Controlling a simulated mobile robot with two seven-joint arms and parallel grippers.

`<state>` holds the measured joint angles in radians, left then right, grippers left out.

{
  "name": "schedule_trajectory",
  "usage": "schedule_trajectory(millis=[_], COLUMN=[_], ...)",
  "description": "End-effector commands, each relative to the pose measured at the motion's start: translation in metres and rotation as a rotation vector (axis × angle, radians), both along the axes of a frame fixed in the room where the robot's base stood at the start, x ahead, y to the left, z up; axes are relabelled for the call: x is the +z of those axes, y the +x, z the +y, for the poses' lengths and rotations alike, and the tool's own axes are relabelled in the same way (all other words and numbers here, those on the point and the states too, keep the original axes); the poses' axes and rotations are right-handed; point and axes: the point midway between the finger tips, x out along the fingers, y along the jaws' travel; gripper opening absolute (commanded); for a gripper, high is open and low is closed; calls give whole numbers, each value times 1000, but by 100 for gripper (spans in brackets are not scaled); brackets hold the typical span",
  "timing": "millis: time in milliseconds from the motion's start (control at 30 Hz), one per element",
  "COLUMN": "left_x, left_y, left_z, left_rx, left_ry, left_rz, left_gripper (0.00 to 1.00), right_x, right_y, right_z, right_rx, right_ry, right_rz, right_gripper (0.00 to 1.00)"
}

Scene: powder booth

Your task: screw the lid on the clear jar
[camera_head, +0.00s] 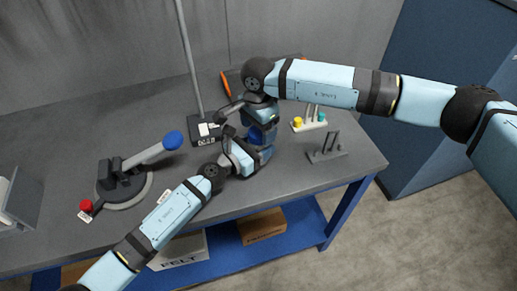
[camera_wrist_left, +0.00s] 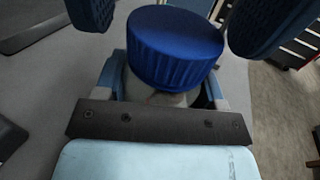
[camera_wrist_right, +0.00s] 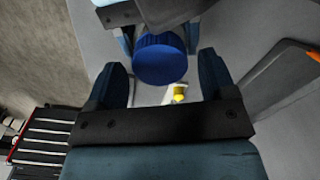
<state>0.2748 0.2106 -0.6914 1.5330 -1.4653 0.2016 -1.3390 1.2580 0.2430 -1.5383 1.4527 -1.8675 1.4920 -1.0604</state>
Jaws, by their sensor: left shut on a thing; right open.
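The ribbed blue lid (camera_wrist_left: 175,48) sits on top of the clear jar (camera_wrist_left: 150,93) in the left wrist view. I cannot tell how tightly it is seated. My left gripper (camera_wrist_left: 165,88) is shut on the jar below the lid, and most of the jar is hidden. My right gripper (camera_wrist_right: 161,80) is open, with its two fingers on either side of the lid (camera_wrist_right: 160,62) and visible gaps in the right wrist view. In the head view the lid (camera_head: 256,136) shows only partly between my two grippers.
A white stand (camera_head: 311,126) with yellow and teal pegs and a dark rack (camera_head: 327,152) are to the right. A pole on a black base (camera_head: 205,128) stands behind left. A blue-handled lever device (camera_head: 125,185) and red button (camera_head: 86,206) are farther left on the grey bench (camera_head: 70,150).

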Motion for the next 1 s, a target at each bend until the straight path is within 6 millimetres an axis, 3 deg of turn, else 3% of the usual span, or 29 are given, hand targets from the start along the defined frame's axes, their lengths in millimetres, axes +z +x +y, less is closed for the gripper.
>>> schedule_trajectory(millis=[133, 433, 600, 667, 967, 1000], left_x=[0, 0, 0, 0, 0, 0], left_y=[0, 0, 0, 0, 0, 0], left_z=[0, 0, 0, 0, 0, 0], left_rx=[0, 0, 0, 0, 0, 0], left_ry=[0, 0, 0, 0, 0, 0], left_rz=[0, 0, 0, 0, 0, 0], left_gripper=[0, 0, 0, 0, 0, 0], right_x=[-10, -11, -11, -11, -11, -11], right_y=[0, 0, 0, 0, 0, 0], right_z=[0, 0, 0, 0, 0, 0], right_rx=[0, 1, 1, 1, -7, -7], right_ry=[0, 1, 0, 0, 0, 0], right_rz=[0, -1, 0, 0, 0, 0], right_gripper=[77, 77, 38, 28, 27, 62])
